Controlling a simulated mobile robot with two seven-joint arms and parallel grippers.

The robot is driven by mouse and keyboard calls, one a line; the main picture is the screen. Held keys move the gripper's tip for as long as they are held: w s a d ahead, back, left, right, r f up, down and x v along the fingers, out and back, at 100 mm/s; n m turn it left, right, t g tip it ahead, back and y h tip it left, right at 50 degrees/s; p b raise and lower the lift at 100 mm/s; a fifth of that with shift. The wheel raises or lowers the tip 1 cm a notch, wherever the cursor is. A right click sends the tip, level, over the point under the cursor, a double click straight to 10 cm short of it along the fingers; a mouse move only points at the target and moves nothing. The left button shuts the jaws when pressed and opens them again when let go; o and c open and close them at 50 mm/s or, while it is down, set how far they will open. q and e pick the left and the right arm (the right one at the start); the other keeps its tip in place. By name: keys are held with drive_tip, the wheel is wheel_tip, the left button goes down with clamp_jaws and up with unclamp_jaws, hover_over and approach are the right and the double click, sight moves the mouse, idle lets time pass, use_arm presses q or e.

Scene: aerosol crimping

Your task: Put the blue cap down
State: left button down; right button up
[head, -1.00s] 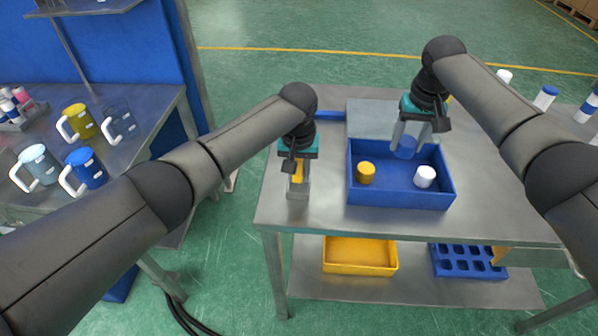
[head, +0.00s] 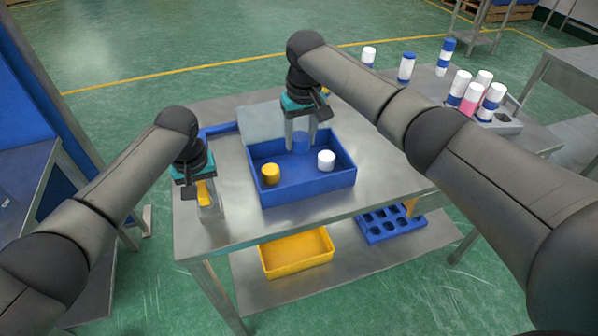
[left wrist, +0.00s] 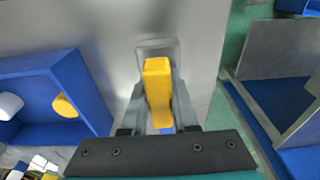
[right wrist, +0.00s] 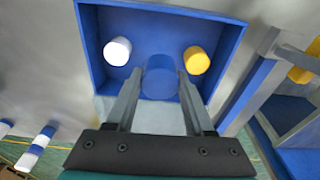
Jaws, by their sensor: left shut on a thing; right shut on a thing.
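The blue cap (head: 301,146) is between the fingertips of my right gripper (head: 301,141), which is shut on it. It is over the back part of the blue tray (head: 308,190); whether it touches the floor is unclear. In the right wrist view the cap (right wrist: 158,77) is between the fingers, with a white cap (right wrist: 117,51) and a yellow cap (right wrist: 196,60) on either side. My left gripper (head: 209,208) is shut on a yellow block-like piece (left wrist: 157,85) at the table's left end. Its lower end is largely hidden.
The steel table (head: 390,180) has free room right of the tray. A grey plate (head: 262,122) lies behind the tray. A yellow bin (head: 297,252) and a blue rack (head: 391,224) are on the lower shelf. Several cans and a can rack (head: 510,124) stand at the back right.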

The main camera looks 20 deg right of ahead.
sight(307, 136)
use_arm(q)
drive_tip(key=shift+s+a+f, duration=0.1)
drive_tip(key=shift+s+f, duration=0.15)
drive_tip(key=shift+f, duration=0.1)
use_arm(e)
drive_tip(key=shift+s+d+r, duration=0.1)
drive_tip(key=shift+s+r, duration=0.05)
drive_tip(key=shift+s, duration=0.6)
wheel_tip(307, 136, down, 10)
drive_tip(key=shift+r, duration=0.1)
drive_tip(key=o, duration=1.3)
drive_tip(key=r, duration=0.4)
drive_tip(key=s+r, duration=0.1)
drive_tip(key=r, duration=0.7)
drive_tip(key=shift+s+d, duration=0.1)
drive_tip(key=shift+s, duration=0.1)
